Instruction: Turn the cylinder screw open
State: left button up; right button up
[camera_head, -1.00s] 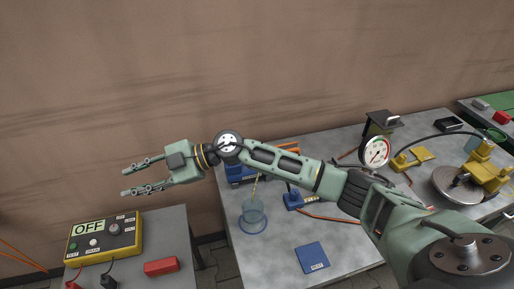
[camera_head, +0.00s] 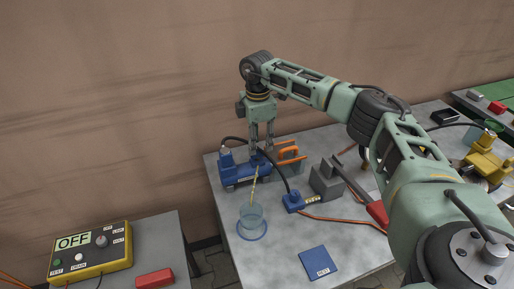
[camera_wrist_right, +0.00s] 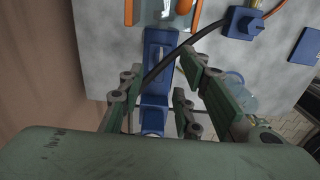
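A blue hydraulic unit (camera_head: 234,173) stands on the grey table near the wall. It also shows in the right wrist view (camera_wrist_right: 158,75), between my fingers. I cannot tell for sure which part is the cylinder screw. My right gripper (camera_head: 261,149) points down over the right end of the unit; in the right wrist view (camera_wrist_right: 160,70) its fingers are apart with nothing held between them. Whether a finger touches the unit cannot be told. My left gripper is not in view.
Orange handles (camera_head: 290,154) lie right of the unit. A black hose runs past it to a blue connector (camera_head: 294,201). A glass beaker (camera_head: 251,215) stands in front, with a blue card (camera_head: 317,262) nearby. A yellow control box (camera_head: 92,250) reads OFF.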

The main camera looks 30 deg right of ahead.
jog(key=shift+f, duration=1.8)
jog(key=shift+c, duration=0.2)
grip_shut()
